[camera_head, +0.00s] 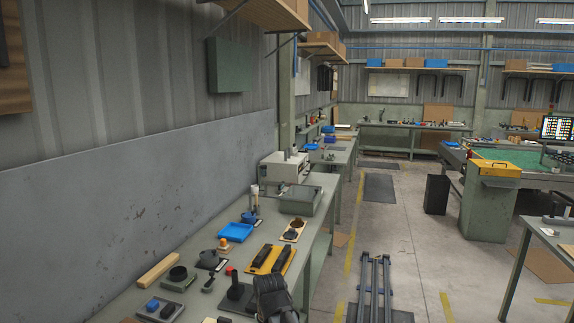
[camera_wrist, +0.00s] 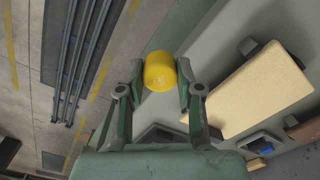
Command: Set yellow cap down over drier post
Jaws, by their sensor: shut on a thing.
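The yellow cap (camera_wrist: 160,68) is a short, rounded cylinder in the wrist view. My gripper (camera_wrist: 161,82) has one finger on each side of it and is shut on it. In the head view my gripper (camera_head: 275,298) is a dark shape at the bottom, over the near part of the bench, and hides the cap. I cannot pick out the drier post for certain in either view. A slim upright white post-like thing (camera_head: 254,198) stands farther along the bench, by the wall.
The green workbench (camera_head: 322,215) runs along the left wall. On it are a blue tray (camera_head: 235,232), a yellow board with black blocks (camera_head: 268,258), a wooden bar (camera_head: 160,269) and a grey case (camera_head: 300,201). A pale wooden block (camera_wrist: 258,90) lies right of the cap. Floor rails (camera_head: 374,285) are right of the bench.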

